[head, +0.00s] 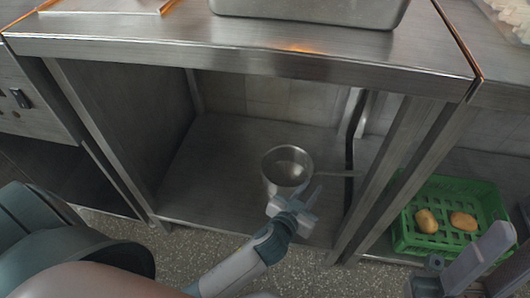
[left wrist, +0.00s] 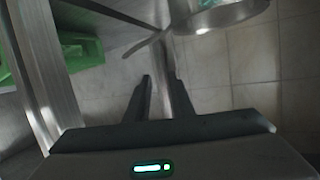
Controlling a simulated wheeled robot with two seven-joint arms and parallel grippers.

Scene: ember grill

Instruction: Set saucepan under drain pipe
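The metal saucepan (head: 287,168) is round and open-topped, on or just above the under-counter shelf. Its thin handle (head: 335,174) points right, toward a dark vertical drain pipe (head: 350,140). The pan is left of the pipe, not beneath its upper end. My left gripper (head: 296,197) is at the pan's near right side, below the handle in the picture. In the left wrist view its fingers (left wrist: 160,85) are apart, with the pan (left wrist: 220,18) and handle (left wrist: 148,42) beyond the tips. Part of my right gripper (head: 465,265) shows at the lower right; its finger spacing is unclear.
The steel counter (head: 230,55) overhangs the shelf (head: 215,160), with legs (head: 390,180) limiting the right side. A green crate (head: 465,190) with two potatoes stands right of them. A metal container (head: 310,8) is on the counter. The shelf's left part is clear.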

